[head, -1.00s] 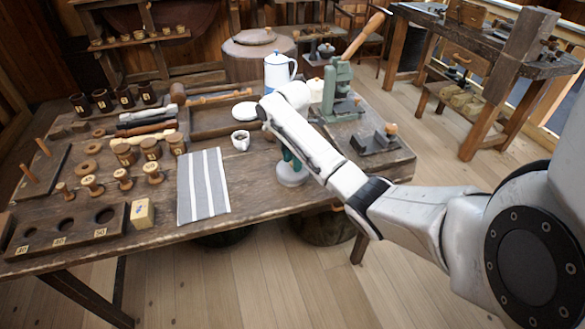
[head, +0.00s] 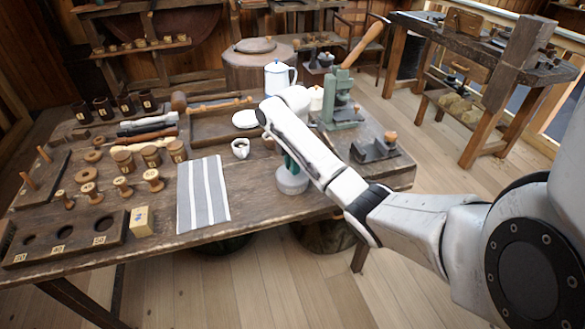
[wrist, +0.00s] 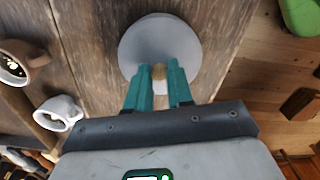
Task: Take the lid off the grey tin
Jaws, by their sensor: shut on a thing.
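The grey tin (head: 291,184) stands near the front edge of the workbench, partly behind my forearm in the head view. The fingers also show just above the tin in the head view. I cannot tell whether the lid rests on the tin or is slightly raised.
A white mug (head: 240,149) and a striped cloth (head: 203,195) lie left of the tin. A green press (head: 342,105) and a dark metal tool (head: 375,152) stand to the right. Wooden spools and a holed block (head: 65,242) fill the left. Bare bench lies between cloth and tin.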

